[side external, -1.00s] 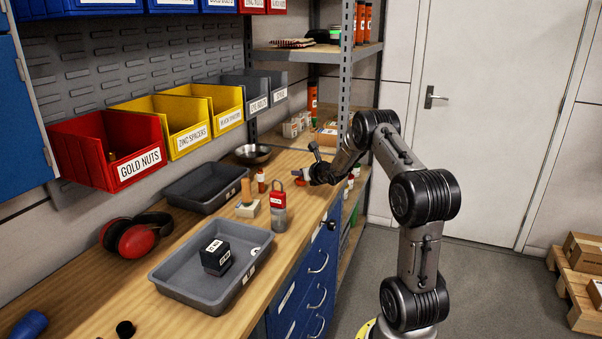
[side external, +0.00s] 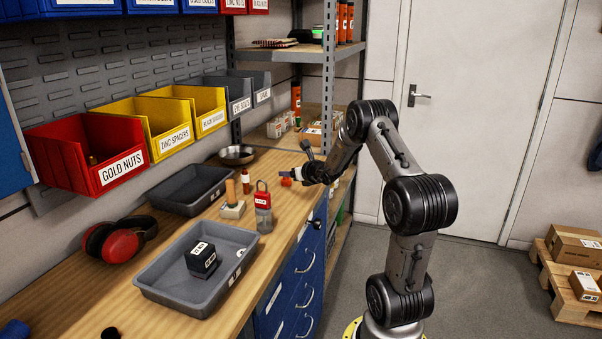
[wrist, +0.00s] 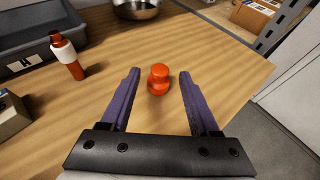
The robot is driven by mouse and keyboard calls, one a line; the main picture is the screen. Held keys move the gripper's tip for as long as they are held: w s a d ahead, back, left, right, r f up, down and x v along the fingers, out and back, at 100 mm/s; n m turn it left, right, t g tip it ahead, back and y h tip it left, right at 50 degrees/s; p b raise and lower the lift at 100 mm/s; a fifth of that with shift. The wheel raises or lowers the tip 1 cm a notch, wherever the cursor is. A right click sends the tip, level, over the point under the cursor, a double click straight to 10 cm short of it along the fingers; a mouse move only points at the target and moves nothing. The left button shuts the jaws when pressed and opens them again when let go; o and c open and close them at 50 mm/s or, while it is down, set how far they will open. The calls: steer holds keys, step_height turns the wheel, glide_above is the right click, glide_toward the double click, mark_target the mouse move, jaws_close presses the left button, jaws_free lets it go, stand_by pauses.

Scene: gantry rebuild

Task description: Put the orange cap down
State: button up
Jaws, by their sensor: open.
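The orange cap (wrist: 158,80) stands on the wooden bench top, seen in the wrist view between and slightly ahead of my fingertips. My gripper (wrist: 157,84) is open, with a purple finger on each side of the cap and a visible gap on both sides. In the side external view the cap (side external: 286,181) is a small orange spot beside my gripper (side external: 288,176), low over the bench near its right edge. Finger detail is too small to tell there.
A red-and-white bottle (wrist: 67,55) stands left of the cap. A metal bowl (side external: 238,154), a dark tray (side external: 163,207), a red padlock (side external: 263,200) and a grey tray (side external: 158,294) are on the bench. The bench edge is close on the right; wood around the cap is clear.

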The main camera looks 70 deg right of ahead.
steer(key=v, duration=0.6)
steer(key=shift+r, duration=0.15)
steer(key=shift+s+a+r, duration=0.1)
steer(key=shift+s+a, duration=0.05)
steer(key=shift+a, duration=0.15)
steer(key=w+a+r+n+t+y, duration=0.2)
steer(key=w+a+r+n+y, duration=0.25)
steer(key=a+n, duration=0.4)
steer(key=w+a+r+n+t+y, duration=0.1)
steer(key=w+a+r+n+y, duration=0.35)
steer(key=a, duration=0.75)
steer(key=s+a+r+n+g+y, duration=0.1)
steer(key=s+a+n+y, duration=0.1)
steer(key=a+n, duration=0.5)
steer(key=s+a+r+n+g+y, duration=0.1)
steer(key=s+a+n+g+y, duration=0.15)
steer(key=a+n, duration=0.45)
steer(key=s+a+f+n+g+h, duration=0.2)
steer(key=s+a+n+g, duration=0.2)
steer(key=s+a+n, duration=0.85)
steer(key=s+d+f+n+h, duration=0.1)
steer(key=s+d+n+h, duration=0.1)
steer(key=s+d+n, duration=0.2)
steer(key=s+d, duration=0.1)
steer(key=s, duration=0.2)
steer(key=shift+s+d+f+h, duration=0.2)
steer(key=shift+d+h, duration=0.1)
steer(key=shift+h, duration=0.05)
